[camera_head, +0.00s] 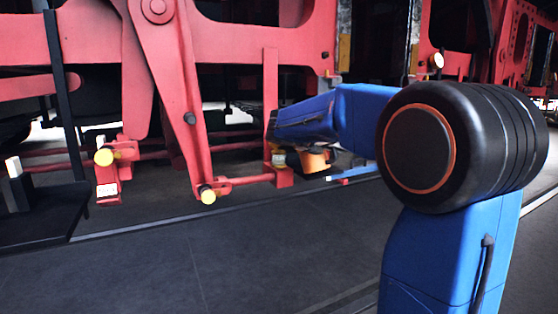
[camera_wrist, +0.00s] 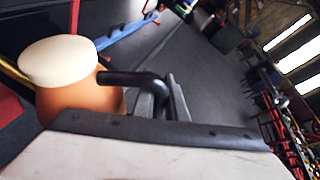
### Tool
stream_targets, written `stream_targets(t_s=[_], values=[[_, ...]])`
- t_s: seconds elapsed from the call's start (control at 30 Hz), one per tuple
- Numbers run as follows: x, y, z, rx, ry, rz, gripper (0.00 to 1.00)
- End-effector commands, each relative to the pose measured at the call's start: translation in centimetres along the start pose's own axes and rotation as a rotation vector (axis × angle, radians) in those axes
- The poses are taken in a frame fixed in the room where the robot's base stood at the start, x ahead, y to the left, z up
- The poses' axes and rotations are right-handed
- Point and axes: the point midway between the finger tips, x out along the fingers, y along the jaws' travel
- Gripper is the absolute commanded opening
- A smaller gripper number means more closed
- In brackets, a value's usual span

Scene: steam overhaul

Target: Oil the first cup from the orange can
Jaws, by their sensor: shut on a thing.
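The orange can (camera_head: 316,161) hangs at the end of my blue arm in the head view, beside a red post. In the wrist view the orange can (camera_wrist: 80,98) stands at the left with a cream lid or top and a black bent handle. My gripper (camera_wrist: 165,97) is shut on that handle; the gripper (camera_head: 298,152) is partly hidden by the arm in the head view. Round yellow-ended fittings show on the red rods at the left (camera_head: 104,157) and lower middle (camera_head: 207,195). I cannot tell which is the first cup.
Red locomotive rods and frame (camera_head: 170,60) fill the back, close to my gripper. A black step or bench (camera_head: 35,215) stands at the left. The dark floor (camera_head: 200,265) in front is clear.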

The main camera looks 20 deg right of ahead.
Motion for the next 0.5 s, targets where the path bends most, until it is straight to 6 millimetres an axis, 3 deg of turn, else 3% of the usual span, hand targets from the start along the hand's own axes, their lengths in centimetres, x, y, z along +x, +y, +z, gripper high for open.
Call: stream_targets(t_s=[0.5], values=[[-0.15, -0.08, 0.35, -0.043, -0.001, -0.019, 0.0]])
